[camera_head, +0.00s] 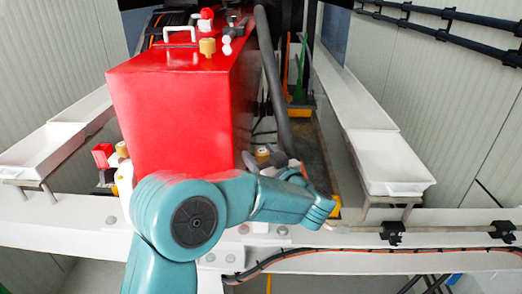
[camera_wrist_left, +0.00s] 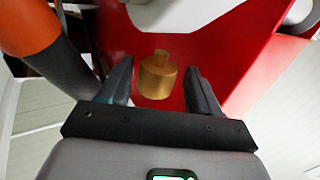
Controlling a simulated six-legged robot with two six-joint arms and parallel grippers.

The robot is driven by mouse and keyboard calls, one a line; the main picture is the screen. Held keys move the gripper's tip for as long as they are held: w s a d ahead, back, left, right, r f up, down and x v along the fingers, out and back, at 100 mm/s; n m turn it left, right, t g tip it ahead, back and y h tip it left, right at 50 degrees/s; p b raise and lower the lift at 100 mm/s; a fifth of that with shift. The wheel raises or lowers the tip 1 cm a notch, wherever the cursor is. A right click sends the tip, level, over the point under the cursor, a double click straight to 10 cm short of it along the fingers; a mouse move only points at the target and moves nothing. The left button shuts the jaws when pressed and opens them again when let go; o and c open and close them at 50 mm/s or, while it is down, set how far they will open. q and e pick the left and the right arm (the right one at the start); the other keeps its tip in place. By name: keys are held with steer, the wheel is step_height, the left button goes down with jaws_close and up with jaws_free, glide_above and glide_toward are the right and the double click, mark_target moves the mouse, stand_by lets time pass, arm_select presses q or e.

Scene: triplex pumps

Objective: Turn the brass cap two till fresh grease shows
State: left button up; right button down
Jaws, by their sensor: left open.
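A brass cap (camera_wrist_left: 157,77) with a narrower top stands against a red surface in the left wrist view. My left gripper (camera_wrist_left: 159,84) is open, with one dark finger on each side of the cap and a visible gap to both. In the head view a brass cap (camera_head: 262,154) shows beside the lower right of the red pump housing (camera_head: 180,115), close to my left gripper (camera_head: 283,160), partly hidden by my teal arm. No fresh grease is visible on the cap. My right gripper is not in view.
Another brass cap (camera_head: 207,46) stands on top of the red housing, and one (camera_head: 121,149) at its left. White trays (camera_head: 390,165) lie on both sides. A dark pipe (camera_head: 272,75) runs down the housing's right. An orange-black tube (camera_wrist_left: 40,40) is close at the wrist view's left.

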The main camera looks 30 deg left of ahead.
arm_select(q)
steer(key=shift+w+d, duration=0.1)
steer(key=shift+w, duration=0.15)
steer(key=c, duration=0.9)
steer(key=shift+c, duration=0.2)
steer(key=m+t+h+b, duration=0.1)
steer(key=m+t, duration=0.1)
steer(key=m+t+h+b, duration=0.2)
steer(key=t, duration=0.1)
steer(key=shift+s+a+f, duration=0.1)
steer(key=shift+a+f, duration=0.1)
steer(key=m+t+h+b, duration=0.2)
steer(key=h, duration=0.1)
steer(key=shift+m+h+b, duration=0.3)
steer(key=shift+r+m+t+h+b, duration=0.1)
steer(key=shift+m+t+h+b, duration=0.55)
steer(key=shift+h, duration=0.25)
